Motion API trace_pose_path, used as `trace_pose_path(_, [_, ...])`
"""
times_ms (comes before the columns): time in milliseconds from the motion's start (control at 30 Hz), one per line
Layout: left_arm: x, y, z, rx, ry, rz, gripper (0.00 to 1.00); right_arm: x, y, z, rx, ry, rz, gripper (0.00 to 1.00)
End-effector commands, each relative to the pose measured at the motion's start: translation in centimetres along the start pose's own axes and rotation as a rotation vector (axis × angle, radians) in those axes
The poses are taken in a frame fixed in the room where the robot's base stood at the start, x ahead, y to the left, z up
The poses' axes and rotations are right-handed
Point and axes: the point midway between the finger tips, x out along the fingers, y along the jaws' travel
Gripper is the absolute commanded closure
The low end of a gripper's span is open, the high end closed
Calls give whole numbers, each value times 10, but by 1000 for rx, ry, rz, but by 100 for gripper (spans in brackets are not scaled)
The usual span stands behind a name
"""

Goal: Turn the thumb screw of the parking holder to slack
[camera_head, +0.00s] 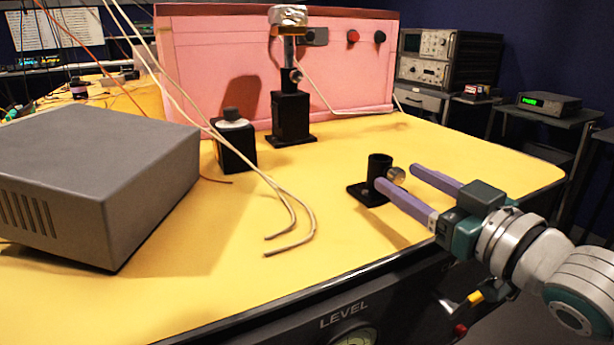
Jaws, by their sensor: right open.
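The parking holder (379,166) is a short black upright tube on a black base plate, on the right part of the yellow table. Its thumb screw (396,175) is a round metal knob on the right side of the tube. My right gripper (396,176) comes in from the lower right with its two purple fingers spread apart. The near finger's tip lies in front of the holder's lower part, and the far finger's tip is beyond and right of the knob. The knob shows between the fingers, and I cannot tell whether either touches it. My left gripper is not in view.
A grey box (95,170) fills the table's left side. A black block with a round top (236,150) and a black post holder (291,115) stand in front of a pink foam enclosure (215,60). Two bent wires (290,215) hang over the middle. The table's right corner is clear.

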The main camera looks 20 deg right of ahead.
Motion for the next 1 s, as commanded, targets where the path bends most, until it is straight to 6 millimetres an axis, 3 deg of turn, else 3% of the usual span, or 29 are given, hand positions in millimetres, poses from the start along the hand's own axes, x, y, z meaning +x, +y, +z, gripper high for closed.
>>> trace_pose_path(367, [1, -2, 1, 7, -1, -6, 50, 8, 0, 0, 0, -1, 0, 38])
trace_pose_path(933, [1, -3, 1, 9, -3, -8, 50, 8, 0, 0, 0, -1, -1, 100])
trace_pose_path(1000, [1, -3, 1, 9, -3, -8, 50, 8, 0, 0, 0, -1, -1, 100])
